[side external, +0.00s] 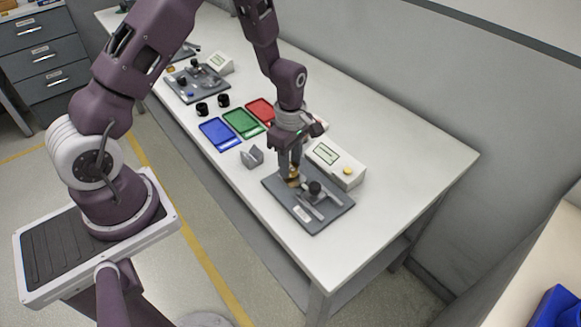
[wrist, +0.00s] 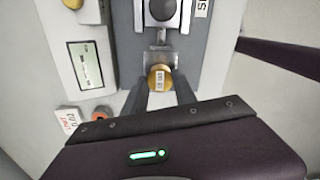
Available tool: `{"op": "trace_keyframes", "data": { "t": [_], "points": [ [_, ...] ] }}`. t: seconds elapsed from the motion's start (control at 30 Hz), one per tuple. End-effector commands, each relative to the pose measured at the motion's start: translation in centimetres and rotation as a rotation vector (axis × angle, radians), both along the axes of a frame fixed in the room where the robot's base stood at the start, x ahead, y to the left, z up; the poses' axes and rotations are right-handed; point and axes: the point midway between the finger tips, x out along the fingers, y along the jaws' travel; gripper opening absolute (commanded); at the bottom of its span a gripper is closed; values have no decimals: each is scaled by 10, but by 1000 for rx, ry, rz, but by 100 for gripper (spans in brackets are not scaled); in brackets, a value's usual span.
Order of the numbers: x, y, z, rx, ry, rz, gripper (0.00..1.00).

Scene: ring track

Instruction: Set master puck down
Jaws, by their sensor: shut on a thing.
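The master puck (wrist: 159,78) is a small brass-coloured disc with a printed label on top. In the wrist view it sits between my fingertips, and my gripper (wrist: 158,92) is shut on it. In the side view the puck (side external: 293,174) shows as a bit of brass at the tips of my gripper (side external: 291,178), over the back left part of the grey gauge plate (side external: 325,212). The wrist view shows a metal seat edge right beside the puck. I cannot tell whether the puck touches the plate.
A white readout box (side external: 337,163) with a yellow button stands close behind the plate. A grey V-shaped block (side external: 252,157) and blue (side external: 218,134), green (side external: 243,123) and red (side external: 262,111) trays lie to the left. A black-knobbed fixture (side external: 315,188) stands on the plate. The table's right end is clear.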

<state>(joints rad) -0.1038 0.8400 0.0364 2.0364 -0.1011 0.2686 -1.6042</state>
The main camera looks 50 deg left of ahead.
Motion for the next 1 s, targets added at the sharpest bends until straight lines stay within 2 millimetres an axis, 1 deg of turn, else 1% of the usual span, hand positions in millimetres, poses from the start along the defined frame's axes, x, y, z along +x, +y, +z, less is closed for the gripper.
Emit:
{"op": "trace_keyframes", "data": {
  "t": [0.1,0.23,0.3,0.37,0.43,0.57,0.6,0.7,0.73,0.77,0.83,0.9,1.0],
  "points": [
    [2,0,31,1,-9,-1,0],
    [2,0,64,1,-9,-2,0],
    [1,0,77,1,-7,0,0],
    [3,4,84,1,-6,3,0],
    [10,16,88,0,-4,6,0],
    [28,56,85,1,-3,12,0],
    [33,69,84,1,-2,12,0],
    [41,96,81,0,-3,10,0],
    [42,102,79,0,-2,9,0],
    [43,106,76,-1,-1,7,0],
    [44,110,60,-2,1,5,0],
    [44,111,42,-3,3,4,0],
    [44,110,24,-2,0,5,0]
  ]
}}
